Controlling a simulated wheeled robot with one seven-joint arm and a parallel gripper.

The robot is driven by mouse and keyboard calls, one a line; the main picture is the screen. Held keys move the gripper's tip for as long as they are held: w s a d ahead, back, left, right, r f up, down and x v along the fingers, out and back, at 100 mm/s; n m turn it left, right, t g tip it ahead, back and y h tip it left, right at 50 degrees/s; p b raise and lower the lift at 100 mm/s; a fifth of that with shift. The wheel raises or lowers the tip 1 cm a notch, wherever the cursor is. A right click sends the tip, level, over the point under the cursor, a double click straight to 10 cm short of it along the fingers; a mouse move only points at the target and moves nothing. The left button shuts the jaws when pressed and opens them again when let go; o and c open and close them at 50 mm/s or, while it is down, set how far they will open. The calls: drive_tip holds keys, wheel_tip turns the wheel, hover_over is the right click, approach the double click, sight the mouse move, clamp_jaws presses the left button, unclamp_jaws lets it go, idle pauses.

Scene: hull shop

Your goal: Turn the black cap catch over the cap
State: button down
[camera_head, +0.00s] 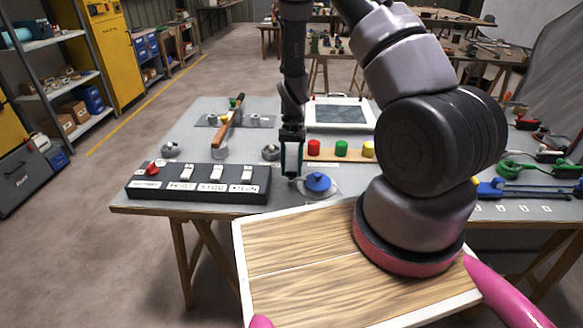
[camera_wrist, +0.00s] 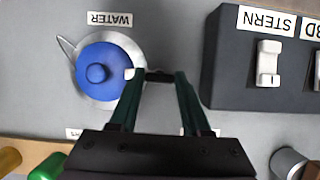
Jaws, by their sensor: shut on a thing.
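The blue round cap (camera_head: 318,184) with a raised centre knob sits on a pale metal ring on the grey bench top. In the wrist view the cap (camera_wrist: 92,72) lies left of my fingertips, by a label reading WATER. My gripper (camera_head: 291,174) points down just left of the cap in the head view. In the wrist view my gripper (camera_wrist: 157,76) has its fingers around a small black piece, which looks like the cap catch (camera_wrist: 160,76). The catch is beside the cap's edge, not over its middle. It is mostly hidden between the fingers.
A black switch box (camera_head: 200,182) with white rockers stands left of the gripper, close to it. Behind are red (camera_head: 314,148), green (camera_head: 341,149) and yellow buttons on a wooden strip.

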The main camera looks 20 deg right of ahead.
drive_tip(key=shift+c, duration=1.8)
unclamp_jaws()
drive_tip(key=v, duration=1)
drive_tip(key=shift+w+r, duration=0.2)
drive_tip(key=shift+r, duration=0.15)
